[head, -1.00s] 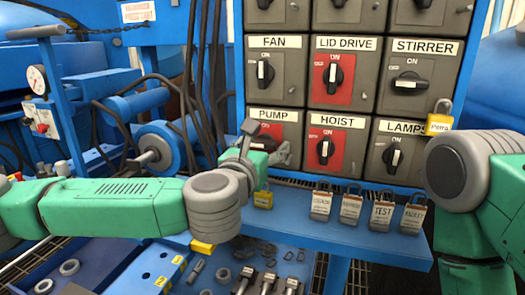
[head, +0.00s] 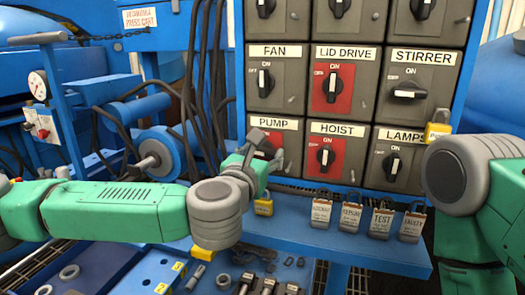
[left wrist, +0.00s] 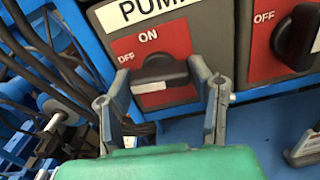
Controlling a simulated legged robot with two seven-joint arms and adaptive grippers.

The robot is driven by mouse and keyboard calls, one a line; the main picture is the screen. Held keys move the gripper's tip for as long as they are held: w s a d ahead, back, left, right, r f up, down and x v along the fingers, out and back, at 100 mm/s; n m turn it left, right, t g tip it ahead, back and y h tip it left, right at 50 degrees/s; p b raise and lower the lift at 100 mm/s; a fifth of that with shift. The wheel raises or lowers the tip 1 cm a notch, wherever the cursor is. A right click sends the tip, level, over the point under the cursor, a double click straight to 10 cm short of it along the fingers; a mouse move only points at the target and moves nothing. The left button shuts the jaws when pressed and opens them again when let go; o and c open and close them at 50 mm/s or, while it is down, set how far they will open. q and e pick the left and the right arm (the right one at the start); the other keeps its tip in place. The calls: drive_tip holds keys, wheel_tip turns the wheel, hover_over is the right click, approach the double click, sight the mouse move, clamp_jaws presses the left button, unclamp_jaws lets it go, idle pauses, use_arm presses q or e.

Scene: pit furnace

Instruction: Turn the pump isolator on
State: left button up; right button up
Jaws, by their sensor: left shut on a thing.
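The pump isolator (head: 291,143) is a red plate with a black rotary knob, under a PUMP label at the lower left of the grey switch panel. In the left wrist view its knob (left wrist: 160,72) lies about level, its white-marked end on the left, the OFF side; ON is printed above. My left gripper (left wrist: 162,79) has one finger at each end of the knob and is shut on it. In the head view the left gripper (head: 264,150) covers much of this switch. My right gripper is out of view; only part of that arm shows at the right.
The hoist isolator (head: 325,157) is close on the right, the fan isolator (head: 263,83) above. Dark cables (head: 205,80) hang on the left.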

use_arm(q)
drive_tip(key=m+p, duration=0.3)
drive_tip(key=m, duration=0.1)
drive_tip(key=shift+r+p, duration=0.15)
drive_tip(key=shift+p, duration=0.15)
drive_tip(key=m+p, duration=0.3)
drive_tip(key=m, duration=0.2)
drive_tip(key=m+p, duration=0.3)
drive_tip(key=m, duration=0.1)
drive_tip(key=m+p, duration=0.2)
drive_tip(key=m, duration=0.1)
drive_tip(key=shift+f, duration=0.2)
drive_tip(key=shift+f+m, duration=0.1)
drive_tip(key=shift+m, duration=0.4)
drive_tip(key=shift+s, duration=0.1)
drive_tip(key=shift+f, duration=0.1)
drive_tip(key=o, duration=1.2)
drive_tip(key=shift+c, duration=0.2)
